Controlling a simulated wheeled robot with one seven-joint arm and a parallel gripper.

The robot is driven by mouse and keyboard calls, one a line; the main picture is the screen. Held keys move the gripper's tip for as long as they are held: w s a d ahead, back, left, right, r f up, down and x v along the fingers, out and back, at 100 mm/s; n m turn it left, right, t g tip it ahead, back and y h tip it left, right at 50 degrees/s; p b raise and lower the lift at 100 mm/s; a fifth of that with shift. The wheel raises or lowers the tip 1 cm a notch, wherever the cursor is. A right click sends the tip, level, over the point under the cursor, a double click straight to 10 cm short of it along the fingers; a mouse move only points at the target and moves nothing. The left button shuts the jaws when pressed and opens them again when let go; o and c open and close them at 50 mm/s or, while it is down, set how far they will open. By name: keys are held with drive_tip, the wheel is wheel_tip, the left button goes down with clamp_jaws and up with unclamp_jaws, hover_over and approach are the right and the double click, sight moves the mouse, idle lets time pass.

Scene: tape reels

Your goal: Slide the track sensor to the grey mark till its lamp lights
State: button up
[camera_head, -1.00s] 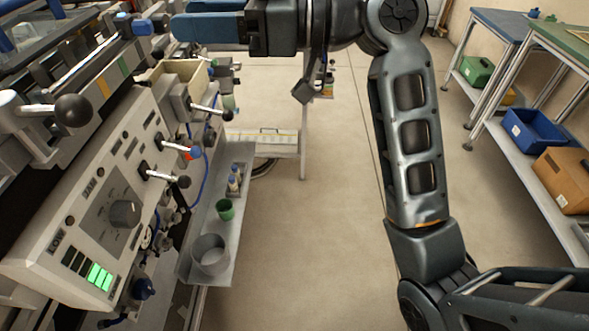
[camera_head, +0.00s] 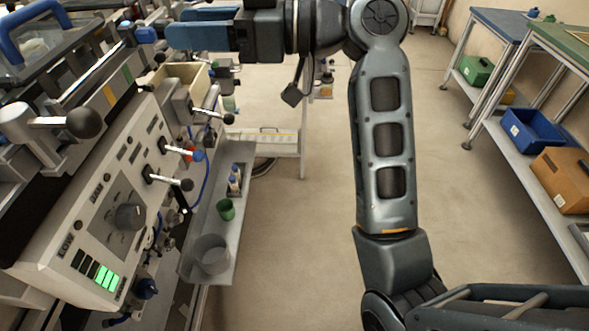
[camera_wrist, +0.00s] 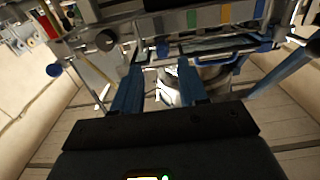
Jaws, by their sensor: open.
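My gripper (camera_head: 168,26) is open at the top of the head view, its two blue fingers pointing left toward the machine. In the wrist view, my gripper (camera_wrist: 160,76) has a gap between its fingers, with nothing clearly held. A rail with coloured marks crosses the top of the wrist view, including an orange mark (camera_wrist: 225,13) and a green mark (camera_wrist: 191,19). The rail (camera_head: 118,84) also runs along the machine top in the head view. A blue-ended fitting (camera_head: 146,34) lies just left of the fingertips. I cannot clearly pick out the track sensor, its lamp or the grey mark.
A sloped control panel (camera_head: 95,235) with lit green bars and levers stands at left. A black ball-ended lever (camera_head: 84,122) sticks out above it. The floor in the middle is clear.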

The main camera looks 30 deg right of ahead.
sight(154, 28)
drive_tip(key=x, duration=0.4)
drive_tip(key=shift+w+a+r+p, duration=0.1)
drive_tip(key=shift+w+a+p, duration=0.05)
drive_tip(key=shift+a+p, duration=0.25)
drive_tip(key=s+a, duration=0.2)
drive_tip(key=shift+s+a+p, duration=0.1)
drive_tip(key=shift+s+p, duration=0.25)
drive_tip(key=shift+s, duration=0.4)
drive_tip(key=b+v, duration=0.1)
drive_tip(key=v, duration=0.7)
drive_tip(key=w+a+p, duration=0.4)
drive_tip(key=a+p, duration=0.1)
drive_tip(key=a, duration=0.7)
drive_tip(key=b+v, duration=0.3)
drive_tip(key=v, duration=0.5)
drive_tip(key=s+d+f+m+t+h+p, duration=0.1)
drive_tip(key=s+f+m+t+h, duration=0.15)
drive_tip(key=f, duration=0.35)
drive_tip(key=s+f+m+t+h+p, duration=0.1)
drive_tip(key=s+f+m+h, duration=0.25)
drive_tip(key=f, duration=0.25)
drive_tip(key=s+d+f+m+h+p, duration=0.1)
drive_tip(key=s+d+f+m+h, duration=0.1)
drive_tip(key=s, duration=0.7)
wheel_tip(154, 28, down, 3)
drive_tip(key=shift+d+f+h+p, duration=0.1)
drive_tip(key=shift+d+h+p, duration=0.25)
drive_tip(key=shift+d+h, duration=0.45)
